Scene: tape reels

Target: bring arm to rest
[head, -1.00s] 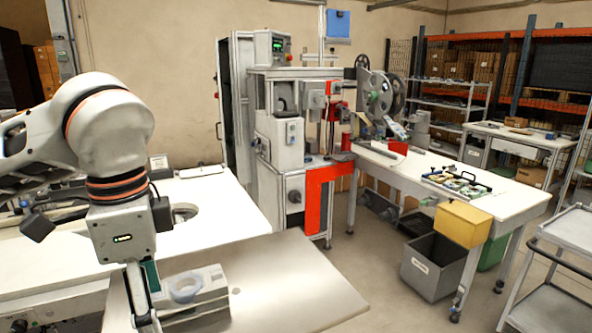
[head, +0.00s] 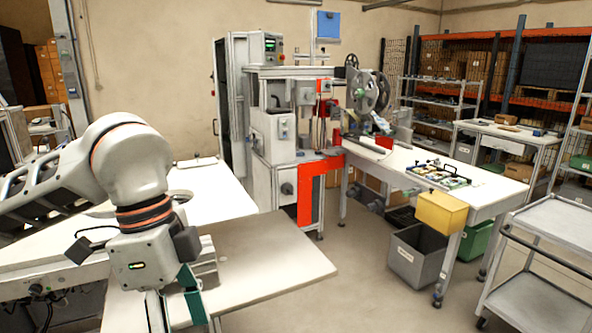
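My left arm comes in from the left, with its wrist above the near edge of the bench. My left gripper (head: 178,318) points down at the bottom of the head view. Its two fingers stand apart with a gap between them, and I see nothing held there; the fingertips are cut off by the frame edge. A grey boxy fixture (head: 205,264) on the bench is mostly hidden behind the gripper. My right gripper is not in view.
A bare metal worktop (head: 270,260) lies right of the gripper. A white table (head: 215,190) is behind it. Farther back stand a machine (head: 282,140) with a red panel, a large reel (head: 362,92), a yellow bin (head: 440,212) and a grey cart (head: 545,235). Open floor lies between.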

